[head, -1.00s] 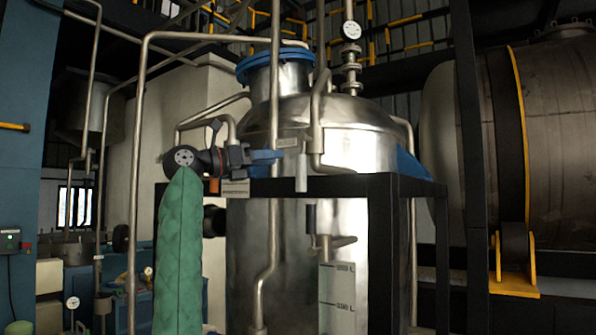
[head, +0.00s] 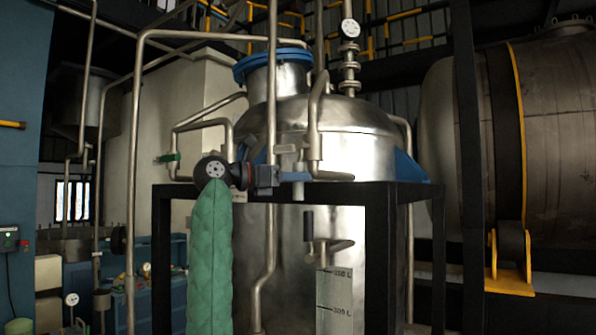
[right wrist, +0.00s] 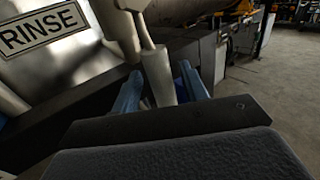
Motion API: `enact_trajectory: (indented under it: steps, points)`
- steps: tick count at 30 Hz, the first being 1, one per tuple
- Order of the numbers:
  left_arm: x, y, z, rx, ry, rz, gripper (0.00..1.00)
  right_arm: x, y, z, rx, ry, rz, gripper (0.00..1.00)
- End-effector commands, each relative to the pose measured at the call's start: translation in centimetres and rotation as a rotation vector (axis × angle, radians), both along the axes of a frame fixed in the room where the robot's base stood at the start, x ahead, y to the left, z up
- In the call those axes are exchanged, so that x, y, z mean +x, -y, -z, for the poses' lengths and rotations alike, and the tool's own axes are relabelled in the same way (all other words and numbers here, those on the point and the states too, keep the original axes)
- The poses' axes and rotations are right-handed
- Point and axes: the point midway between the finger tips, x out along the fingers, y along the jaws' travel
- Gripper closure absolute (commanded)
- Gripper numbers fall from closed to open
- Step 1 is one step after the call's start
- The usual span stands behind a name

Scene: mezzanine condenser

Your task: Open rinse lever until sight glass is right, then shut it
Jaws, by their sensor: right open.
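The rinse lever's light grey handle hangs down from the pipework at the front of the steel tank, and it shows in the right wrist view (right wrist: 158,75). My right gripper (head: 296,177) is at this handle, with its blue fingers spread. In the right wrist view the fingers (right wrist: 160,92) stand on either side of the handle, open; contact cannot be told. A plate reading RINSE (right wrist: 42,32) is at the upper left there. The sight glass (head: 335,300), a pale strip marked in litres, is low on the tank front; its level is hard to tell. My left gripper is out of view.
A black frame (head: 375,194) surrounds the tank (head: 345,150). A dark-handled valve (head: 309,222) sits above the sight glass. A green handle (head: 167,157) is on a pipe at left. Vertical pipes (head: 136,200) stand near my right arm. A large drum is at right.

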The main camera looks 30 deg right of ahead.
Motion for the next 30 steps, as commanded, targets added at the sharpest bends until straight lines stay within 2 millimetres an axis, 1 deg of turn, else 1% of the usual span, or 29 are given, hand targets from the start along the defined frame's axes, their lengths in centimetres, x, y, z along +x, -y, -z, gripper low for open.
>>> enact_trajectory:
  steps: [1,4,13,14,15,20,21,26,30]
  points:
    - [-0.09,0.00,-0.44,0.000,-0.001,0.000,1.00,-0.05,0.38,-0.14,-0.001,-0.001,0.000,0.56]
    - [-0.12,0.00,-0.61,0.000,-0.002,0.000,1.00,-0.10,0.79,-0.03,-0.001,-0.002,-0.001,0.56]
    - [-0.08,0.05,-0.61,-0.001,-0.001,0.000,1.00,-0.15,0.98,0.06,-0.001,-0.001,-0.001,0.56]
    - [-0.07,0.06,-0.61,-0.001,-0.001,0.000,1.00,-0.16,0.98,0.06,-0.001,-0.001,-0.001,0.58]
    - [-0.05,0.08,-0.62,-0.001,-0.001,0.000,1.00,-0.16,0.98,0.06,-0.001,-0.001,-0.001,0.66]
    - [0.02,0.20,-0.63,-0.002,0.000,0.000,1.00,-0.15,0.98,0.05,-0.001,-0.001,-0.001,0.98]
    - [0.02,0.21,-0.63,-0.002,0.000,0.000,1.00,-0.15,0.98,0.04,-0.001,-0.001,-0.001,1.00]
    - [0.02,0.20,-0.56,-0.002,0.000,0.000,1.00,-0.17,1.00,0.06,-0.002,-0.002,-0.001,1.00]
    - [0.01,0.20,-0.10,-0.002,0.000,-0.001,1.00,-0.27,1.12,0.19,-0.008,-0.018,-0.002,1.00]
